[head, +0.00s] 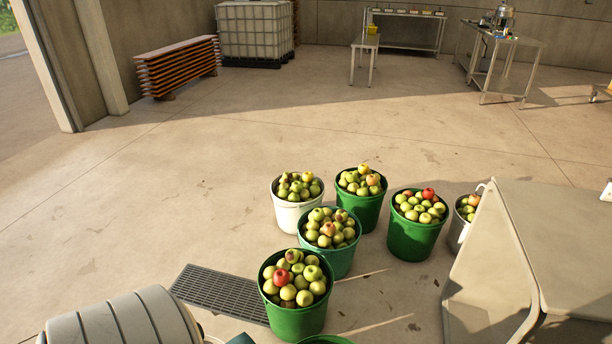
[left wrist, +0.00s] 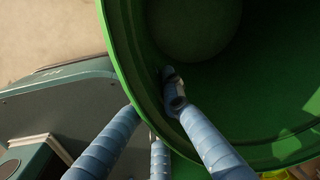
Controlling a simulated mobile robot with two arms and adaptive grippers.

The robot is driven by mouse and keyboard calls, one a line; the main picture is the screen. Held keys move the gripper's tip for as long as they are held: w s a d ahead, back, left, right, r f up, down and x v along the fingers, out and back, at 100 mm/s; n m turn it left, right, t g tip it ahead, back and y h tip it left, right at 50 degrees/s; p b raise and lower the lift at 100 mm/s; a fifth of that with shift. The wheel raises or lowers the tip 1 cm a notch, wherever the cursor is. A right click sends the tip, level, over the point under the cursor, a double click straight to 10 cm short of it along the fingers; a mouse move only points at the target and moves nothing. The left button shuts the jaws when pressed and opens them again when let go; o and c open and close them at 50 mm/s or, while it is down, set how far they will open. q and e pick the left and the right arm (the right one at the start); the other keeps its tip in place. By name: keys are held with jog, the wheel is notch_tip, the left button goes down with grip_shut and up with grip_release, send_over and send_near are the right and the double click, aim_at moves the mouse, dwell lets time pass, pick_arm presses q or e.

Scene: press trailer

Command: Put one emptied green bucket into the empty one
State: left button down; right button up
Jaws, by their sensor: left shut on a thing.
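In the left wrist view a green bucket (left wrist: 258,105) fills the upper right; the part of its inside that shows is bare. My left gripper (left wrist: 153,108) is shut on its rim, one blue-wrapped finger inside the wall and the others outside. In the head view the left gripper is hidden below the frame. A bit of green rim (head: 325,340) shows at the bottom edge; I cannot tell whether it is the held bucket. Several green buckets full of apples stand on the floor, the nearest one (head: 296,318) at bottom centre. My right gripper is not in view.
A white bucket (head: 293,214) and a metal bucket (head: 457,234) also hold apples. A floor grate (head: 222,294) lies left of the nearest bucket. A large grey panelled body (head: 560,235) blocks the lower right. The concrete floor (head: 130,220) at left is clear.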

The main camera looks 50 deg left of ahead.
pick_arm(q)
jog(key=shift+w, duration=0.1)
jog(key=c, duration=1.8)
grip_release()
jog(key=shift+c, duration=0.2)
